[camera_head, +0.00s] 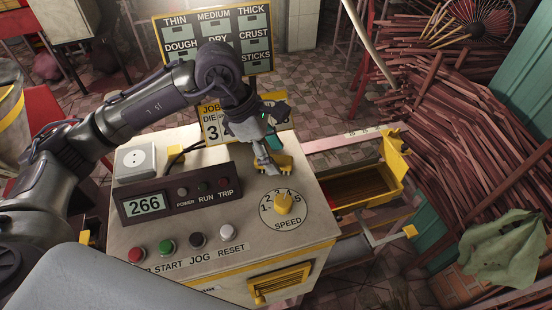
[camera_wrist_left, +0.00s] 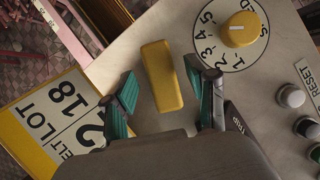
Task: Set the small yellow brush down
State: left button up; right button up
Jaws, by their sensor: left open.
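The small yellow brush (camera_head: 285,161) shows as a plain yellow block on the pale top of the control cabinet (camera_head: 225,223), near its back right edge. In the left wrist view the brush (camera_wrist_left: 161,75) lies between the spread teal-padded fingers, with gaps on both sides. My left gripper (camera_head: 268,154) is open and points down at the cabinet top right beside the brush. Bristles cannot be made out. My right gripper is in neither view.
A yellow speed knob (camera_head: 284,203) stands close in front of the brush. A dark panel with a 266 display (camera_head: 146,203) and several push buttons (camera_head: 167,246) occupy the left and front. A sign (camera_head: 212,125) stands behind. A yellow-ended tray (camera_head: 394,158) is at right.

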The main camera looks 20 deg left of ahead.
pick_arm(q)
jog(key=b+v, duration=0.2)
jog(key=v, duration=0.8)
jog(key=shift+b, duration=0.3)
